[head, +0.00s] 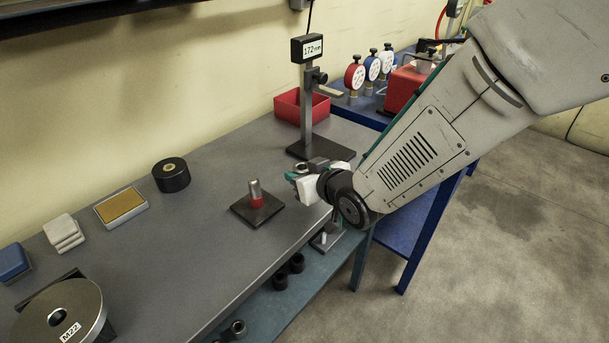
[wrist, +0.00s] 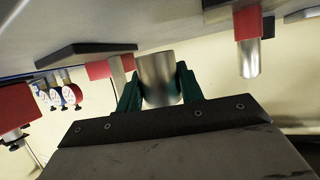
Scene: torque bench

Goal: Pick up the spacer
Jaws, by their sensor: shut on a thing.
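The spacer (wrist: 158,72) shows in the wrist view as a short, smooth metal cylinder between the green fingers of my gripper (wrist: 160,90). The fingers are shut on it from both sides. The wrist picture is upside down, with the bench at the top. In the head view my gripper (head: 294,177) is over the right end of the bench, to the right of the post on the square plate. The spacer cannot be clearly made out there. I cannot tell whether it touches the bench.
A metal post with a red collar (head: 256,195) stands on a black plate to the left. A height gauge (head: 307,100) reading 172 mm and a red bin (head: 290,104) stand behind. A black cylinder (head: 171,175) is farther left. The bench between is clear.

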